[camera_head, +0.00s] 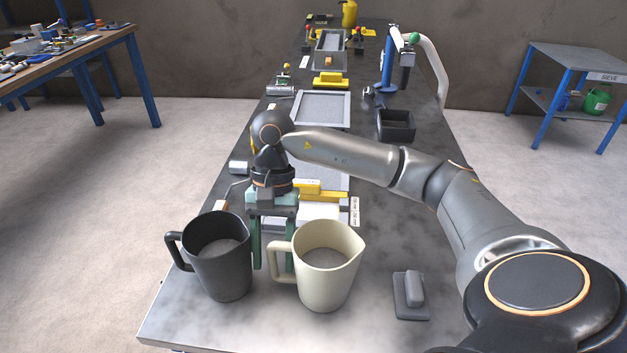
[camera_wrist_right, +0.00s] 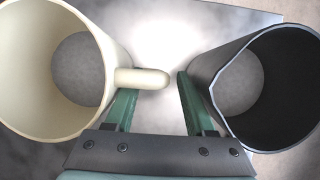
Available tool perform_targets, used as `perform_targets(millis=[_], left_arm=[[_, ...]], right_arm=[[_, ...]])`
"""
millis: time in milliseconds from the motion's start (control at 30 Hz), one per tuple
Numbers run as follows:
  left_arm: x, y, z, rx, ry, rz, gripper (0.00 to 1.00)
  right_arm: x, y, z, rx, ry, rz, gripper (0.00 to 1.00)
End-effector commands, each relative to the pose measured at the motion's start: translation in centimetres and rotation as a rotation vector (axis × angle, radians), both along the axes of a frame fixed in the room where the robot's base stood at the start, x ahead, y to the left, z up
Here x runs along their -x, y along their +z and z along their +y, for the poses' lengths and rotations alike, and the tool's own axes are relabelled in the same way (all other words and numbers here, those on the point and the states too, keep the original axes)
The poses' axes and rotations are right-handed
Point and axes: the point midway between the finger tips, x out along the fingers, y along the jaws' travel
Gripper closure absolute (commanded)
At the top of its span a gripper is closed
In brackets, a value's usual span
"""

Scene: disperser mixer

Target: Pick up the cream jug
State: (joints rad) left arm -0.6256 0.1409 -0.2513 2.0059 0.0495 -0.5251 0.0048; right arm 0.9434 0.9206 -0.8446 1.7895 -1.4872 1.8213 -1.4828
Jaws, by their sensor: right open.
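The cream jug (camera_head: 327,279) stands upright at the near end of the grey bench, its handle (camera_head: 279,262) pointing left. In the wrist view the cream jug (camera_wrist_right: 98,70) is at the left, and its handle (camera_wrist_right: 146,78) reaches across in front of the left finger toward the gap. My right gripper (camera_head: 272,262) points down, open, between the cream jug and a dark grey jug (camera_head: 222,267). Its green fingers (camera_wrist_right: 157,98) are apart, with no grip on the handle. Whether a finger touches the handle, I cannot tell. My left gripper is not in view.
The dark jug stands close on the left, and in the wrist view it (camera_wrist_right: 262,88) is beside the right finger. A small grey block (camera_head: 412,291) lies right of the cream jug. Trays and a black bin (camera_head: 396,126) are farther back. The front right bench surface is mostly clear.

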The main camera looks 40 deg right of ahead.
Motion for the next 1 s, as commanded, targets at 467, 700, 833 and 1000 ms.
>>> perform_targets(millis=[467,700,833,1000], left_arm=[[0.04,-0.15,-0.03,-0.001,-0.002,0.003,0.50],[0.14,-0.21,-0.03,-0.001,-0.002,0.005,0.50],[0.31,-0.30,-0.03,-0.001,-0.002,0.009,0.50],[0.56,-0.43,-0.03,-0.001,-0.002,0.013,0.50]], right_arm=[[0.17,-0.63,0.18,-0.001,0.000,-0.001,0.62],[0.16,-0.62,0.19,-0.001,0.000,-0.001,0.89],[0.16,-0.61,0.18,-0.001,0.000,-0.001,1.00],[0.16,-0.60,0.19,-0.001,0.000,-0.001,1.00]])
